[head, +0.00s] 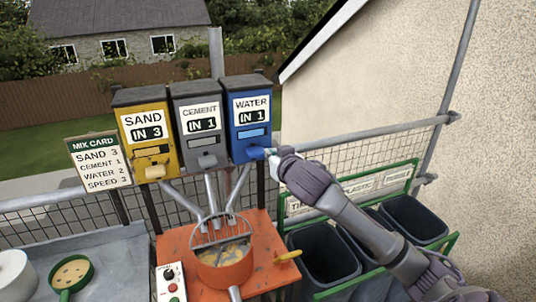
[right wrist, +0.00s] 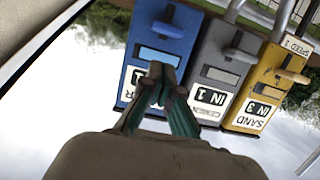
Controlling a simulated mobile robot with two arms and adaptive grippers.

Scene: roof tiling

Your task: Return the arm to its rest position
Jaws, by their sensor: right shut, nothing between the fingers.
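My right gripper (head: 270,152) is shut and empty, with its fingertips at the lower front of the blue water dispenser (head: 250,112). In the right wrist view its teal fingers (right wrist: 156,75) meet in front of the blue box (right wrist: 150,60), below its lever in the picture; I cannot tell whether they touch it. The water dispenser reads IN 1. The grey cement dispenser (head: 201,122) reads IN 1 and the yellow sand dispenser (head: 146,125) reads IN 3. My right arm reaches in from the lower right. My left gripper is not in view.
Below the dispensers, an orange mixer bowl (head: 222,268) under a wire guard holds a yellowish mix. A mix card (head: 98,160) stands at left. Dark bins (head: 323,254) in a green frame (head: 447,252) stand under my right arm. A mesh railing (head: 358,152) runs behind.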

